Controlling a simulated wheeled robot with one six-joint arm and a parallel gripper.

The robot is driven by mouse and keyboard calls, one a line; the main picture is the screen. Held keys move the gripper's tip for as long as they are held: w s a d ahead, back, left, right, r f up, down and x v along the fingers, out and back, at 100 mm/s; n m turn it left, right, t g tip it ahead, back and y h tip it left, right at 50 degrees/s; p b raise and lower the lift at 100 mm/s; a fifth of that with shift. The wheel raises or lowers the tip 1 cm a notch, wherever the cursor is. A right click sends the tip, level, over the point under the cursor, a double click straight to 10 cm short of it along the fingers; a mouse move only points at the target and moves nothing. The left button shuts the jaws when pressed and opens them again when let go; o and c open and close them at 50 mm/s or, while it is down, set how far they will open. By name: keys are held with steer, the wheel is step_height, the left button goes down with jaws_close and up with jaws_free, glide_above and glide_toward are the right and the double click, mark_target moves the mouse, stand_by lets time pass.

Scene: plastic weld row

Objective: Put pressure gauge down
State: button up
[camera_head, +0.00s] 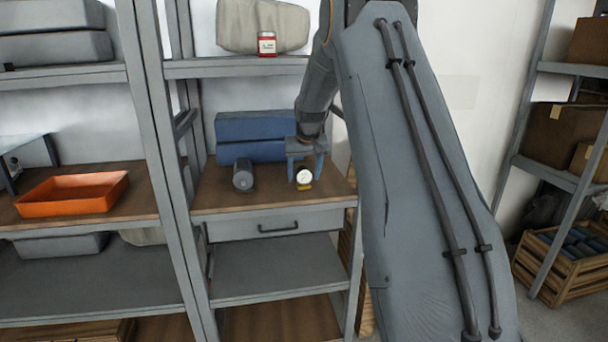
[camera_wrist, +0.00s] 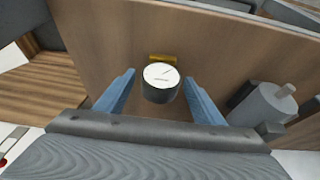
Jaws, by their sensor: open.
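The pressure gauge (camera_head: 304,177) has a round white face, a dark body and a brass fitting. It stands on the brown wooden shelf board (camera_head: 222,201), near its front edge above a drawer. My gripper (camera_head: 305,172) is above and around it, with its blue fingers open. In the wrist view the gauge (camera_wrist: 160,82) sits between the two spread fingers (camera_wrist: 158,97), with a visible gap on each side.
A grey cylinder (camera_head: 243,176) stands left of the gauge on the same board. Blue boxes (camera_head: 250,127) are stacked behind. An orange tray (camera_head: 72,194) is on the left shelf. A red-labelled jar (camera_head: 267,43) is on the shelf above.

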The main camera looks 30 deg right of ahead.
mark_target(304, 168)
steer(key=v, duration=0.5)
steer(key=shift+w+b, duration=0.1)
steer(key=shift+b, duration=0.25)
steer(key=s+a+f+g, duration=0.1)
steer(key=s+a+f, duration=0.2)
steer(key=s, duration=1)
steer(key=s+a+f+n+g+b, duration=0.1)
steer(key=s+a+f, duration=0.2)
steer(key=s+a, duration=0.7)
steer(key=s+a+f+n+g+y, duration=0.1)
steer(key=s+a+f, duration=0.3)
steer(key=s, duration=1.3)
steer(key=a+g, duration=0.1)
steer(key=a, duration=0.2)
steer(key=shift+s, duration=0.35)
steer(key=shift+a+r, duration=0.15)
steer(key=a+p, duration=0.1)
steer(key=a+r+n+p, duration=0.1)
steer(key=shift+s+a+r, duration=0.15)
steer(key=shift+a+r, duration=0.15)
steer(key=shift+r, duration=0.05)
